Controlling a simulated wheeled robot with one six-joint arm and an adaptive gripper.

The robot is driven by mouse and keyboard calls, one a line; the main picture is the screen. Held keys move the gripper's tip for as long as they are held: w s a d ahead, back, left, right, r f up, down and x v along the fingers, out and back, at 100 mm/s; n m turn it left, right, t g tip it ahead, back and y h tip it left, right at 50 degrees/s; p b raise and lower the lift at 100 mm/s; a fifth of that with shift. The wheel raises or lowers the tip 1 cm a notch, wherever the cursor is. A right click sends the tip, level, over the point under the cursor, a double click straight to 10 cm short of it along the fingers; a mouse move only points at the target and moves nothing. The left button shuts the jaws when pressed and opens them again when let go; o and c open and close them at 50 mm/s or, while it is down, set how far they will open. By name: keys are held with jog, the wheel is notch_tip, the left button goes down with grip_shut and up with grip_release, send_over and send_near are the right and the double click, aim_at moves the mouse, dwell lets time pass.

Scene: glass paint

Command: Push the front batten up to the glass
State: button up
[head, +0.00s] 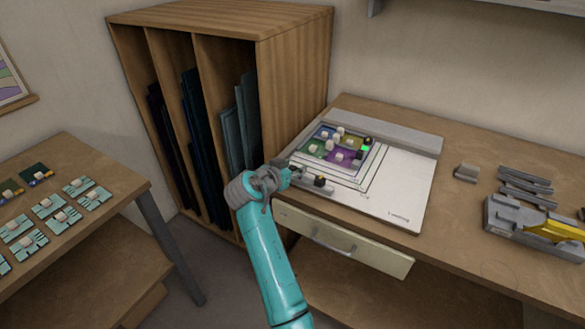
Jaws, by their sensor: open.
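The glass panel (323,150), in purple, green and yellow pieces with several small pale blocks on it, lies on a white board (405,190) on the bench. A short grey bar, seemingly the front batten (314,186), lies near the board's front left edge, with a strip of board between it and the glass. The fingers are small in view; the gripper is open.
A long grey bar (388,131) runs along the board's back edge. A wooden rack (290,75) with dark sheets stands close at the left. Grey bars (525,182) and a grey tool with a yellow handle (552,231) lie right. A side table (110,165) holds small glass pieces.

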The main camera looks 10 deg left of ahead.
grip_shut()
jog(key=w+d, duration=0.1)
jog(key=w, duration=0.4)
jog(key=w+d, duration=0.1)
jog(key=w, duration=0.1)
jog(key=shift+w+d, duration=0.3)
jog(key=shift+d, duration=0.05)
grip_release()
jog(key=v, duration=1.2)
